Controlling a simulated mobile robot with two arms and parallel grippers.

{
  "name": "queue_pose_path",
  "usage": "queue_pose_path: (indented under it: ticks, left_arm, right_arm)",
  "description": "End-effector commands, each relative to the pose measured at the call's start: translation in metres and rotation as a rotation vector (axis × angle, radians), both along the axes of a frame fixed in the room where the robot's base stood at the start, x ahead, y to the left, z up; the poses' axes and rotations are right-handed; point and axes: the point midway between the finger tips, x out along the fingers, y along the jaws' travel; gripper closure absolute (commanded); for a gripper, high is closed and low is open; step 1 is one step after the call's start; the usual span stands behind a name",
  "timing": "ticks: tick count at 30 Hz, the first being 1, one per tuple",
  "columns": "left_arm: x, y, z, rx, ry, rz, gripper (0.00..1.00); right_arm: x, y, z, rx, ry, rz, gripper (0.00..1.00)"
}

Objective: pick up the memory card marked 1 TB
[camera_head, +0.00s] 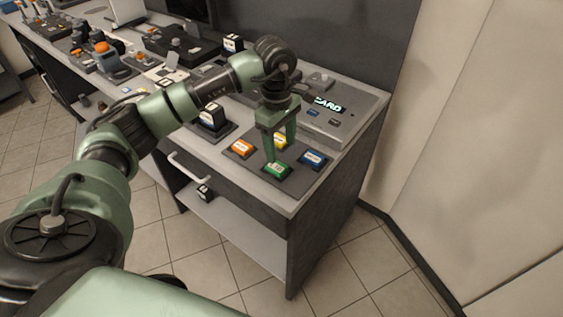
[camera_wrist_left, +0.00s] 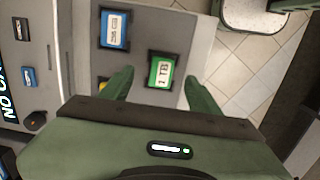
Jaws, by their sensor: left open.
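The memory card marked 1 TB (camera_wrist_left: 161,72) is green with a white label and lies in a dark tray on the counter. It also shows in the head view (camera_head: 277,170), at the near end of the group of cards. My left gripper (camera_head: 282,152) is open and points down above the card. In the left wrist view the open fingers (camera_wrist_left: 158,88) stand on either side of the green card's near end, and the card is apart from them. My right gripper is not in view.
A blue card (camera_head: 312,157), an orange card (camera_head: 241,148) and a yellow card (camera_head: 280,140) lie close around the green one. A grey device with a lit display (camera_head: 328,105) stands behind. The counter's front edge is close by. Other equipment fills the counter's far left.

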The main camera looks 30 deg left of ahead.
Motion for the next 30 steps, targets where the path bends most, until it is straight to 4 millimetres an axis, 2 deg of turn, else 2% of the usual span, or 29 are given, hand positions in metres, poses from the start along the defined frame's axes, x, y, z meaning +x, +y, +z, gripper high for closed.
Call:
queue_pose_path:
  ticks: [1,4,10,15,19,28,30]
  left_arm:
    - [-0.001,0.010,0.002,0.032,0.011,0.004,0.38]
    - [-0.003,0.018,-0.004,0.057,0.023,0.006,0.38]
    - [-0.003,0.016,-0.026,0.055,0.024,0.005,0.38]
    - [-0.003,0.013,-0.050,0.053,0.025,0.005,0.38]
    - [-0.002,0.013,-0.068,0.053,0.021,0.006,0.38]
    - [-0.002,0.013,-0.074,0.053,0.019,0.005,0.38]
    - [-0.002,0.013,-0.074,0.053,0.019,0.005,0.58]
  right_arm:
    - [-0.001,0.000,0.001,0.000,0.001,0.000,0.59]
    - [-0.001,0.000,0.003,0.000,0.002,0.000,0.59]
    - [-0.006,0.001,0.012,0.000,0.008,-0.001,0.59]
    - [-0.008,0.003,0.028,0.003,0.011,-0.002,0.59]
    - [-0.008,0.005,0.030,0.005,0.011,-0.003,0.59]
    - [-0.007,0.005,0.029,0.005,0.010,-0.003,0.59]
    - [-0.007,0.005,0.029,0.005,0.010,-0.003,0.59]
